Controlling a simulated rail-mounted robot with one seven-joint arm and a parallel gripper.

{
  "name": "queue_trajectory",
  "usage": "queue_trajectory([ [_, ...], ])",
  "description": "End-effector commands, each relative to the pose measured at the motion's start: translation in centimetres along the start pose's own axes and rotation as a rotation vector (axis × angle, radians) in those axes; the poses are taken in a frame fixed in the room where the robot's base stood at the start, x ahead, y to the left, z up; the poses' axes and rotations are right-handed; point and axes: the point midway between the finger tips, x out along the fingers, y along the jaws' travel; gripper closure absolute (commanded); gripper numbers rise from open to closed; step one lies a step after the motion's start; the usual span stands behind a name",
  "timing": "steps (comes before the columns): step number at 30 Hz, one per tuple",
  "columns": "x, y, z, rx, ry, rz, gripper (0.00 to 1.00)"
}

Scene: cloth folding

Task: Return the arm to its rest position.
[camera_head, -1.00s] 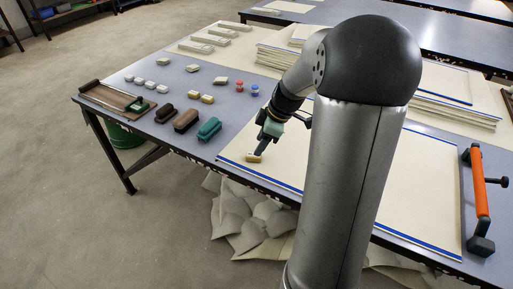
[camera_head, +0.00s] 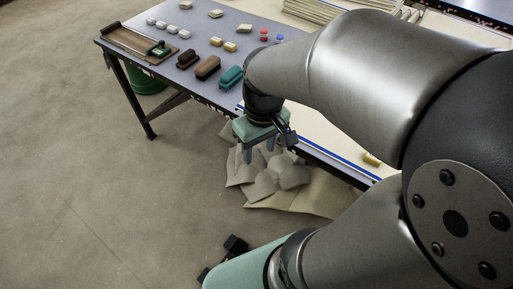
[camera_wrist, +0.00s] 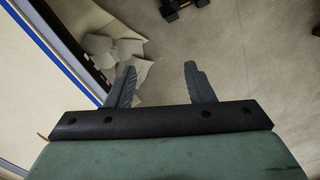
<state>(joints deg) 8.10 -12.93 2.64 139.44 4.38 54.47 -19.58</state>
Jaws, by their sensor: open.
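My gripper (camera_head: 258,155) hangs in front of the table's near edge in the head view, fingers pointing down, above the floor and the heap of crumpled cloth. In the wrist view my gripper (camera_wrist: 160,84) has its two fingers spread apart with nothing between them but floor behind. The large cream cloth with a blue border (camera_head: 318,135) lies on the table, mostly hidden behind my arm; its edge also shows at the left of the wrist view (camera_wrist: 30,90). A small yellowish block (camera_head: 371,159) sits on the cloth near its front.
The blue-grey table (camera_head: 225,45) holds brown and teal brushes (camera_head: 208,67), small pale blocks and a brown tray (camera_head: 135,42). Crumpled cloth (camera_head: 270,180) lies on the floor below the edge. A green bin (camera_head: 148,80) stands under the table. Open floor lies at left.

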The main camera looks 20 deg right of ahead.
Motion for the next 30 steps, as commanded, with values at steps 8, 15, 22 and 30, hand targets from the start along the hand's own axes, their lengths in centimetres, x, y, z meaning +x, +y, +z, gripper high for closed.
queue_trajectory([
  [8, 1.7, -2.3, 3.9, 0.177, -0.012, 0.056, 0.52],
  [15, 1.7, -2.3, 3.9, 0.183, -0.012, 0.056, 0.52],
  [22, 1.7, -2.3, 3.9, 0.183, -0.012, 0.056, 0.52],
  [30, 1.7, -2.3, 3.9, 0.183, -0.012, 0.056, 0.52],
])
